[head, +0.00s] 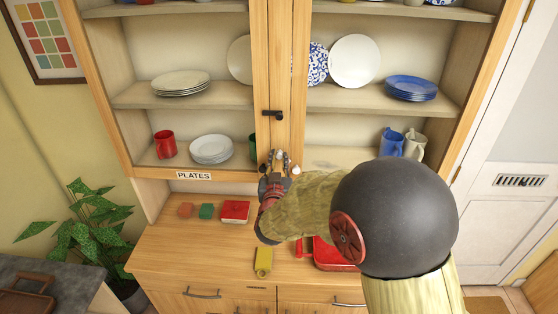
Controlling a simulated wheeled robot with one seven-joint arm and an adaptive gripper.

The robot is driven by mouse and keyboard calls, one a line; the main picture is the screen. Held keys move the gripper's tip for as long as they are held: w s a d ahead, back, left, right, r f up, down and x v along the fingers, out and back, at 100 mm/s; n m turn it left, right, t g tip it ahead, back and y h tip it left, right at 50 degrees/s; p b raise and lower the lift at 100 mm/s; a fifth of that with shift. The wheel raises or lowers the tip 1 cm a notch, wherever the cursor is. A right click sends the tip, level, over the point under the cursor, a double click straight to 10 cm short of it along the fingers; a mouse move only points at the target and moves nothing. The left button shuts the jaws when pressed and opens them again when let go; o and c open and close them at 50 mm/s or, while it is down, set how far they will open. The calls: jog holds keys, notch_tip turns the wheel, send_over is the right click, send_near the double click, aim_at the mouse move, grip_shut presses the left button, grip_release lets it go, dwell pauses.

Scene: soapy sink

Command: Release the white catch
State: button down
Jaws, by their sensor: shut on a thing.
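The white catch (295,169) shows as a small pale piece at the lower middle of the cabinet, where the two wooden door frames meet. My gripper (279,157) is right at it, with its fingers closed around part of it. The fingers and my arm hide most of the catch, so I cannot tell its exact position. A black catch (272,114) sits higher on the same door frames, clear of my gripper.
Below, the wooden counter (190,245) holds a red box (235,212), a yellow item (263,261) and a red tray (333,256). A plant (85,225) stands at left.

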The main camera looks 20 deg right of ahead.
jog(key=shift+f+m+b, duration=0.1)
jog(key=shift+m+b, duration=0.2)
jog(key=shift+b, duration=0.2)
jog(key=shift+f+m+b, duration=0.1)
jog(key=shift+m+b, duration=0.4)
jog(key=shift+b, duration=0.5)
jog(key=m+b, duration=0.3)
jog(key=b, duration=0.1)
jog(key=shift+b, duration=0.4)
jog(key=m+b, duration=0.3)
jog(key=b, duration=0.1)
jog(key=shift+r+m, duration=0.2)
jog(key=shift+m, duration=0.1)
jog(key=c, duration=1.7)
grip_release()
jog(key=shift+a, duration=0.1)
